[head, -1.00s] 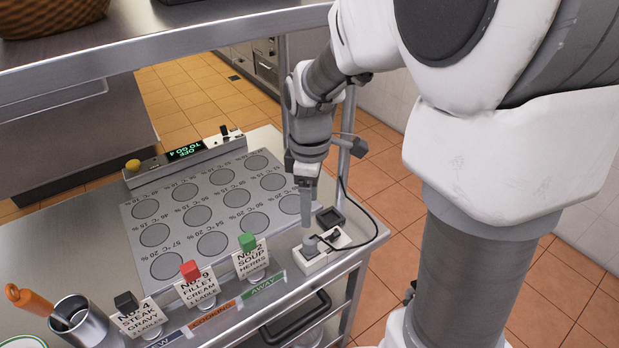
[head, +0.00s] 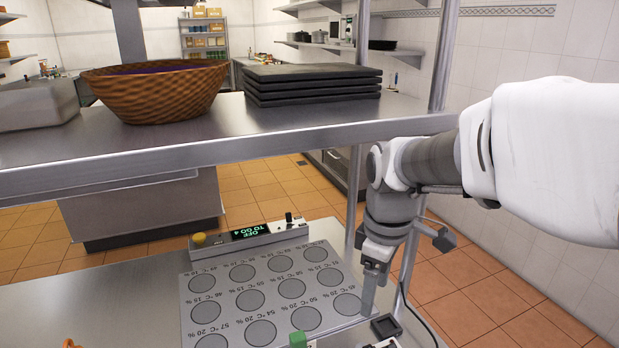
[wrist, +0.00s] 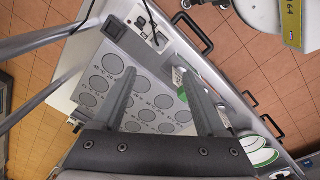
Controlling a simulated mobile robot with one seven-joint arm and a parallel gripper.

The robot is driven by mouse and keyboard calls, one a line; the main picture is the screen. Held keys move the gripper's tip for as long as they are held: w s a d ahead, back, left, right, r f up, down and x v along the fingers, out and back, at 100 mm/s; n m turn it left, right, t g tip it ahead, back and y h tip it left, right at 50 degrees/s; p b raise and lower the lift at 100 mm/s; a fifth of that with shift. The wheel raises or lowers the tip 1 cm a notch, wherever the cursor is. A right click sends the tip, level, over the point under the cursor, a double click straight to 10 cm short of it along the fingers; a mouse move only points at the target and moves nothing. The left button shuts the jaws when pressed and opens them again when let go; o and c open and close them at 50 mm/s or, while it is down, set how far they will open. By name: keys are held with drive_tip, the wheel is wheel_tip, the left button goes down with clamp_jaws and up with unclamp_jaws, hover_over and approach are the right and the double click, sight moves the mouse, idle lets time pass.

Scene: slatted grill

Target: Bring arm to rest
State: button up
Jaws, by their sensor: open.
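My gripper (head: 369,290) hangs pointing down at the right end of the counter in the head view, beside the upright shelf post. In the wrist view its two fingers (wrist: 160,100) are spread apart with nothing between them. Below them lies the grey panel (wrist: 152,82) with rows of dark circles, which also shows in the head view (head: 225,311). The fingertips look to be above the counter, near a small switch box at its right edge; the exact height cannot be told.
A metal shelf (head: 250,138) spans above the counter, carrying a woven basket (head: 160,92) and stacked dark slabs (head: 312,84). A control bar (head: 250,236) stands behind the panel. A black cable (head: 412,312) hangs near my gripper. Tiled floor lies open to the right.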

drive_tip(key=s+r+m+t, duration=0.4)
drive_tip(key=s+m, duration=0.7)
drive_tip(key=s, duration=0.1)
drive_tip(key=shift+r+t, duration=0.4)
drive_tip(key=shift+s, duration=0.1)
